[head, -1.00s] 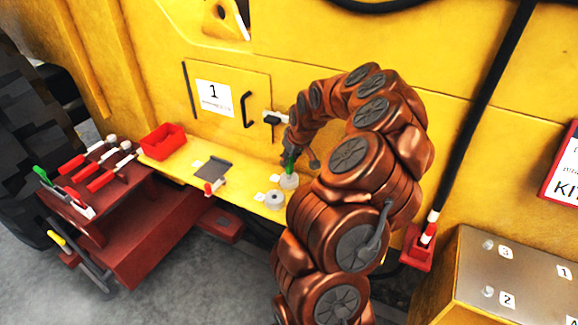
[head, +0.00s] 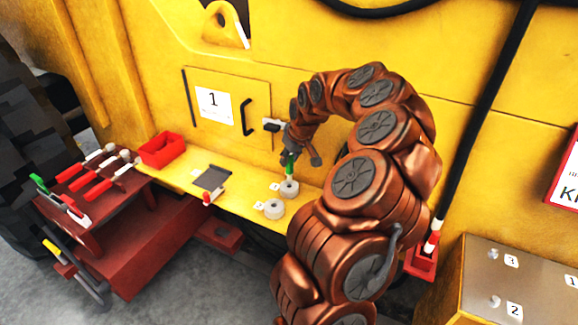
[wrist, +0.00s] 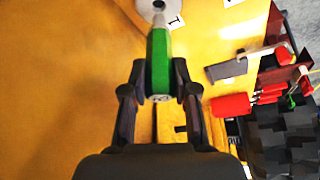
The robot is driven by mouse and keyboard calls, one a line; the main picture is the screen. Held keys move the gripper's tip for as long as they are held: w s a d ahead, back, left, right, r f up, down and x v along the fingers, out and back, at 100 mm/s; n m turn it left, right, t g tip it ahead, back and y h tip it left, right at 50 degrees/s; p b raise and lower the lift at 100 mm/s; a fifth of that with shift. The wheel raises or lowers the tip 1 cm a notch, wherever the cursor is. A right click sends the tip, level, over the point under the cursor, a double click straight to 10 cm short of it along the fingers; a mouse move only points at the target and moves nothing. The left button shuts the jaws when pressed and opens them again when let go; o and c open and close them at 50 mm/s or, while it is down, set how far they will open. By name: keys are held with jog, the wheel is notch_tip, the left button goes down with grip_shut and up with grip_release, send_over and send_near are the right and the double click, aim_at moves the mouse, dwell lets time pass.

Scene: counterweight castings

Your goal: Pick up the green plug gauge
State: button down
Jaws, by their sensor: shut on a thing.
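The green plug gauge (head: 290,166) has a green handle and stands upright over the rear pale ring (head: 289,189) on the yellow ledge. My gripper (head: 289,156) is shut on the handle from above. In the wrist view the fingers of my gripper (wrist: 159,78) press on both sides of the green plug gauge (wrist: 159,55). Its grey tip points at the pale ring (wrist: 150,5) at the top edge. I cannot tell whether the tip is fully clear of the ring's hole.
A second pale ring (head: 273,208) sits in front. A grey plate (head: 212,177) and a red bin (head: 161,149) are farther left on the ledge (head: 240,192). A red tool stand (head: 120,205) is at left. The yellow wall with a black handle (head: 248,117) stands close behind.

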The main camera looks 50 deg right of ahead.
jog(key=shift+s+a+f+b, duration=0.1)
jog(key=shift+s+a+b, duration=0.15)
jog(key=shift+s, duration=0.25)
jog(key=shift+s+a+b, duration=0.1)
jog(key=shift+s+b, duration=0.1)
jog(key=shift+s, duration=0.3)
jog(key=s+a+r+b, duration=0.1)
jog(key=s+a+b, duration=0.35)
jog(key=s, duration=0.75)
notch_tip(320, 180, up, 2)
jog(key=r+p, duration=0.1)
jog(key=p, duration=0.2)
send_over(289, 167)
jog(key=d, duration=0.1)
jog(key=shift+w+f, duration=0.25)
jog(key=shift+w, duration=0.2)
jog(key=shift+f, duration=2.35)
jog(key=shift+f+b, duration=1.15)
jog(key=shift+f, duration=0.05)
jog(key=c, duration=0.8)
grip_release()
